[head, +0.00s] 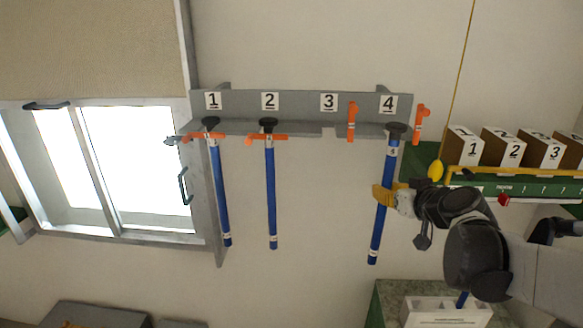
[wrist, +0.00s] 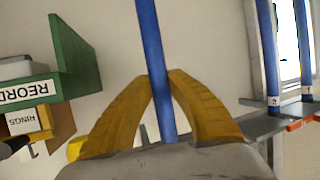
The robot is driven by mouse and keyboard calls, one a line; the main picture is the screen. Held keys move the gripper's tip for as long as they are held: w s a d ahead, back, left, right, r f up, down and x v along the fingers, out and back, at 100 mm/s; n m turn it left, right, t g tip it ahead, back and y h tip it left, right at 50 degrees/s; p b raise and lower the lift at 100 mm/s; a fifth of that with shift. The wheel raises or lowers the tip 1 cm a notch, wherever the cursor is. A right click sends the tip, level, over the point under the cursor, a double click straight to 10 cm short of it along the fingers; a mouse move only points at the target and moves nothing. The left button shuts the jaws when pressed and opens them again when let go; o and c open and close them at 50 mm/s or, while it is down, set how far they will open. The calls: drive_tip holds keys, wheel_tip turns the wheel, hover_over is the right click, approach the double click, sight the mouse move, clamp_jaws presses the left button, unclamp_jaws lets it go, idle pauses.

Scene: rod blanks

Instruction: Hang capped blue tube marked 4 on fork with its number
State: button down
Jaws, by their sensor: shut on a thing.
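The blue tube marked 4 (head: 378,222) has a black cap (head: 396,128) and hangs nearly upright, slightly tilted. My gripper (head: 386,195) is shut on its middle. In the wrist view the yellow fingers (wrist: 160,76) close on the blue tube (wrist: 150,35) from both sides. The cap is at the shelf edge of the grey rack (head: 300,103), below the number 4 plate (head: 388,103). I cannot tell whether the cap rests on the fork. The orange latch (head: 420,122) right of fork 4 stands upright.
Blue tubes hang at fork 1 (head: 220,190) and fork 2 (head: 271,190), orange latches lying across them. Fork 3 is empty, its orange latch (head: 351,122) upright. Right stand numbered boxes (head: 510,149) on a green shelf, with a yellow rail (head: 530,171). A window (head: 110,165) is left.

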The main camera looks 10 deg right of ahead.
drive_tip(key=w+d+f+b, duration=0.1)
drive_tip(key=w+b, duration=0.1)
drive_tip(key=w, duration=0.3)
drive_tip(key=shift+w+d, duration=0.3)
drive_tip(key=shift+w, duration=0.05)
drive_tip(key=shift+f, duration=0.1)
idle(0.4)
drive_tip(key=c, duration=1.3)
unclamp_jaws()
drive_tip(key=shift+o, duration=0.2)
